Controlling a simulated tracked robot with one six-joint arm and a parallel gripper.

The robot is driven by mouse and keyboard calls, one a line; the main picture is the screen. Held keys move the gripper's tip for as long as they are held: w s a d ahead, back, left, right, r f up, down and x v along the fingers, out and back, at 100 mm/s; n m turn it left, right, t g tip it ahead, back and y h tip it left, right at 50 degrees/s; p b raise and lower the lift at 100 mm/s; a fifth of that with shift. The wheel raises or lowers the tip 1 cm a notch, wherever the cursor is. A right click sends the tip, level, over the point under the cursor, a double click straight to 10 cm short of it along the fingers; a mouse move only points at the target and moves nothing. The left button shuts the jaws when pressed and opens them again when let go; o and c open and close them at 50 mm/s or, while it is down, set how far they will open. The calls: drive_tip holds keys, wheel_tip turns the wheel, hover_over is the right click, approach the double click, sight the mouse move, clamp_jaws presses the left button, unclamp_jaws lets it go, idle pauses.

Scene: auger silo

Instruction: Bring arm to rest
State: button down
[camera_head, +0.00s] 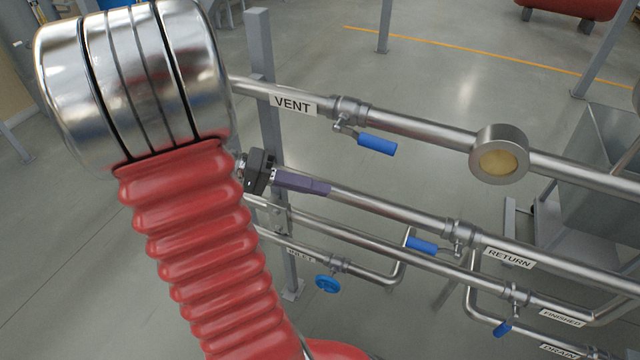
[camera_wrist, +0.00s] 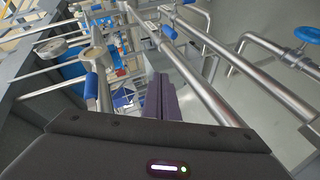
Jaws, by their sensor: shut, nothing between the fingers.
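My gripper (camera_head: 318,187) has a black body and purple fingers. In the head view it points right, in front of the pipe rack, close to the return pipe (camera_head: 380,206) in the picture. I cannot tell whether it touches that pipe. In the wrist view my gripper (camera_wrist: 160,82) shows its purple fingers pressed together, with nothing between them. My arm's red bellows and metal joint fill the left of the head view and hide what is behind them.
The VENT pipe (camera_head: 420,129) carries a blue-handled valve (camera_head: 377,144) and a round sight glass (camera_head: 499,155). Lower are another blue lever (camera_head: 422,246), a blue handwheel (camera_head: 328,284) and more pipes. A grey post (camera_head: 266,120) stands behind my gripper. Open floor (camera_head: 440,80) lies beyond.

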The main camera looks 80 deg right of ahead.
idle(0.8)
drive_tip(key=w+a+f+n+t, duration=0.4)
drive_tip(key=w+f+n, duration=0.1)
drive_tip(key=f+n, duration=0.1)
drive_tip(key=w+a+n+t, duration=0.7)
drive_tip(key=w+a, duration=0.2)
drive_tip(key=w, duration=0.6)
drive_tip(key=w+a+r+n+t, duration=0.2)
drive_tip(key=w+a+r+t, duration=0.1)
drive_tip(key=a, duration=0.4)
drive_tip(key=w+a+r+n+t, duration=0.3)
drive_tip(key=a+r, duration=0.1)
drive_tip(key=a, duration=0.4)
drive_tip(key=w+a+r+n+t+y, duration=0.1)
drive_tip(key=w+a+r+n+t, duration=0.1)
drive_tip(key=a, duration=0.6)
wheel_tip(320, 180, up, 2)
drive_tip(key=shift+w+r+n+t, duration=0.2)
drive_tip(key=shift+w+n+t, duration=0.2)
drive_tip(key=shift+w+n, duration=0.35)
drive_tip(key=shift+w, duration=0.1)
